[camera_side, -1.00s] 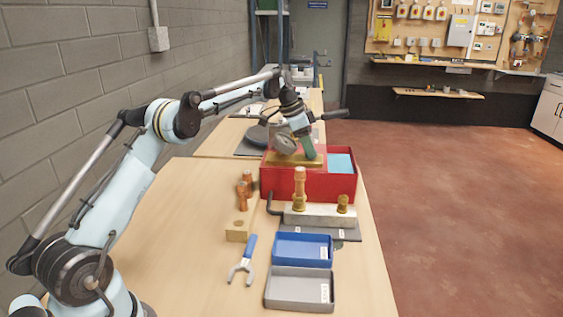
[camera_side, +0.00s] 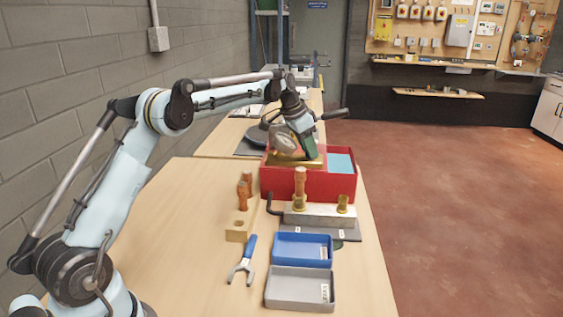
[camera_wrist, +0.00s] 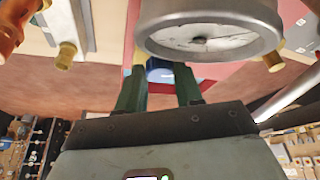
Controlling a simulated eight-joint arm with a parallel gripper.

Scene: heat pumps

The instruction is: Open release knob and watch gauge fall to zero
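The round gauge (camera_side: 285,142) has a pale dial and stands over the red box, tilted. It fills the top of the wrist view (camera_wrist: 208,30), where its needle and figures are not readable. My gripper (camera_wrist: 160,72) points down beside the gauge, its two green fingers apart. A blue knob (camera_wrist: 159,71) shows between the fingertips; I cannot tell whether they touch it. In the side view, the green fingers of my gripper (camera_side: 308,150) are just right of the gauge, and the knob is hidden.
The red box (camera_side: 310,186) has a brass plate and a light blue patch (camera_side: 340,163) inside. In front are brass fittings (camera_side: 300,188) on a grey block, a blue tray (camera_side: 302,250), a grey tray (camera_side: 299,289) and a blue-handled wrench (camera_side: 243,260). The left bench is mostly clear.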

